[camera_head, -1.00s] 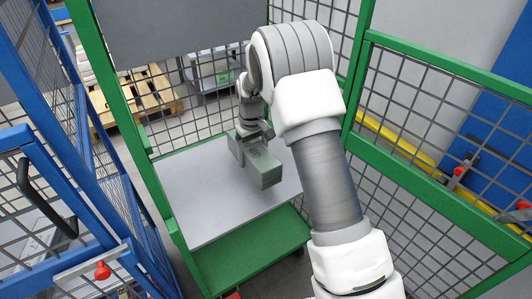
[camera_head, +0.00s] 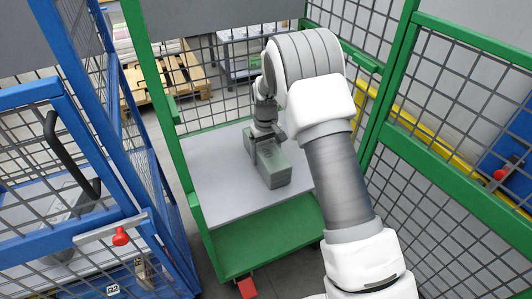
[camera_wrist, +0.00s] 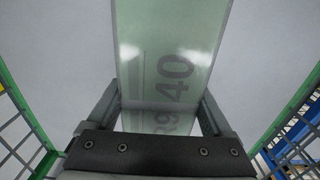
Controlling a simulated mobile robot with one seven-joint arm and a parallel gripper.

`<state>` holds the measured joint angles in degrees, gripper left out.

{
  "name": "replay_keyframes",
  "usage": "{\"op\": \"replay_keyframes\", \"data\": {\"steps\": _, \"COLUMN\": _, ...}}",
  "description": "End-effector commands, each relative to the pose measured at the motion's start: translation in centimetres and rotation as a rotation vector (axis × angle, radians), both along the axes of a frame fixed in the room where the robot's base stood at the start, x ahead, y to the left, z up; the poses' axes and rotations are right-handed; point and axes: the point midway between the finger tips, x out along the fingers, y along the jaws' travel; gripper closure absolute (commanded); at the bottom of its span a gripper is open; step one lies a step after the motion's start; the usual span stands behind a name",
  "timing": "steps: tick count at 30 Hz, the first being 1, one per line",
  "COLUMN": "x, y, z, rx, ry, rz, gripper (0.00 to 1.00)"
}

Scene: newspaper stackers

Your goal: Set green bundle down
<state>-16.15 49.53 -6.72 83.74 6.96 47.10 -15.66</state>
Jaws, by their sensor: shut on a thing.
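The green bundle (camera_head: 272,163) is a long grey-green block with dark print on top. In the head view it is over the grey shelf (camera_head: 222,199) of the green cage trolley (camera_head: 260,235). My gripper (camera_head: 265,139) is above it and shut on it, with one finger on each side. In the wrist view the bundle (camera_wrist: 172,55) runs between the two fingers of my gripper (camera_wrist: 160,100), and part of its print shows. I cannot tell whether its underside touches the shelf.
Green mesh walls (camera_head: 455,108) stand right of and behind the shelf. A blue mesh cage (camera_head: 60,190) with a red knob (camera_head: 120,236) is at the left. A wooden pallet (camera_head: 150,85) lies behind. The shelf's front and left parts are bare.

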Motion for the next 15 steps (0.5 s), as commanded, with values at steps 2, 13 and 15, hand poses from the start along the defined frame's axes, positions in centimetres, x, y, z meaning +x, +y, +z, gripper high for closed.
{"op": "replay_keyframes", "data": {"steps": 2, "x": 0.13, "y": 0.02, "z": 0.19, "rx": 0.001, "ry": -0.004, "rz": 0.0, "gripper": 1.0}}
{"op": "replay_keyframes", "data": {"steps": 13, "x": -0.01, "y": 0.01, "z": -0.26, "rx": 0.0, "ry": 0.0, "rz": 0.0, "gripper": 0.0}}
{"op": "replay_keyframes", "data": {"steps": 15, "x": 0.0, "y": 0.01, "z": -0.18, "rx": 0.0, "ry": 0.0, "rz": 0.0, "gripper": 0.0}}
